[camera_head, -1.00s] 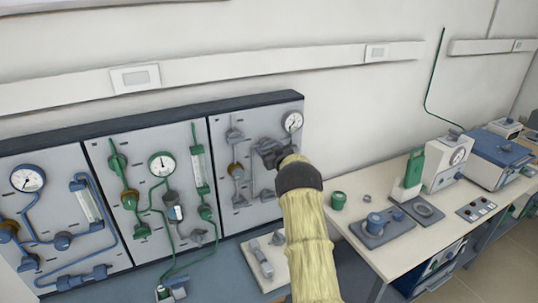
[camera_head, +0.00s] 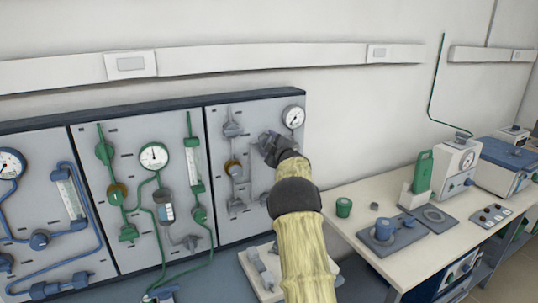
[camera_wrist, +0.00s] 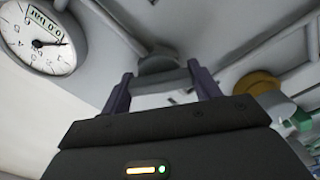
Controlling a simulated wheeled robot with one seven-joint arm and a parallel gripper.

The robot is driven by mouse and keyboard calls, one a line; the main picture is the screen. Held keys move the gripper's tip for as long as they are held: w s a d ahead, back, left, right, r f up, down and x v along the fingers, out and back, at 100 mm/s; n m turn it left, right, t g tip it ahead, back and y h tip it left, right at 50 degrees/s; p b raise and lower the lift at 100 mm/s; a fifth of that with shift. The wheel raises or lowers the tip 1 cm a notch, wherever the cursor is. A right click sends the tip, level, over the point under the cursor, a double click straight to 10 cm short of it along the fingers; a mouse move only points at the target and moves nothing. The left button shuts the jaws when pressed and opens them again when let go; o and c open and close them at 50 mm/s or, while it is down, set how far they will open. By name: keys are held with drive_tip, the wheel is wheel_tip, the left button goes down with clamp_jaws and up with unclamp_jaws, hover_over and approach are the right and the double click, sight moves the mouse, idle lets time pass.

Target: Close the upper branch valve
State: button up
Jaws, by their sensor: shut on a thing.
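The grey branch pipework with its valves is on the right wall panel (camera_head: 221,214), below a round white gauge (camera_head: 293,117). My gripper (camera_head: 268,143) is at the upper right of this pipework, just below the gauge, and covers the valve there. In the wrist view, the two dark fingers (camera_wrist: 162,85) are at either side of a grey valve handle (camera_wrist: 158,98) and shut on it. A rounded grey valve body (camera_wrist: 157,62) shows behind the handle. The handle's exact angle is hard to tell.
A brass-coloured fitting (camera_wrist: 256,83) is to the right in the wrist view. Green (camera_head: 154,157) and blue (camera_head: 12,164) gauge panels stand to the left. A bench (camera_head: 345,232) with a green jar (camera_head: 344,207) and instruments is at the right.

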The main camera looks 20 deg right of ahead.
drive_tip(key=n+b, duration=0.2)
drive_tip(key=shift+f+n, duration=0.3)
drive_tip(key=shift+n, duration=0.1)
drive_tip(key=shift+r+n+b, duration=0.15)
drive_tip(key=shift+n+b, duration=1.3)
drive_tip(key=shift+n, duration=0.05)
drive_tip(key=o, duration=1)
drive_tip(key=shift+r, duration=0.1)
drive_tip(key=s+b, duration=0.1)
drive_tip(key=s, duration=0.4)
drive_tip(key=s+b, duration=0.2)
drive_tip(key=s, duration=0.4)
drive_tip(key=s+b, duration=0.2)
drive_tip(key=s, duration=0.4)
drive_tip(key=shift+s+d, duration=0.2)
drive_tip(key=shift+d, duration=0.05)
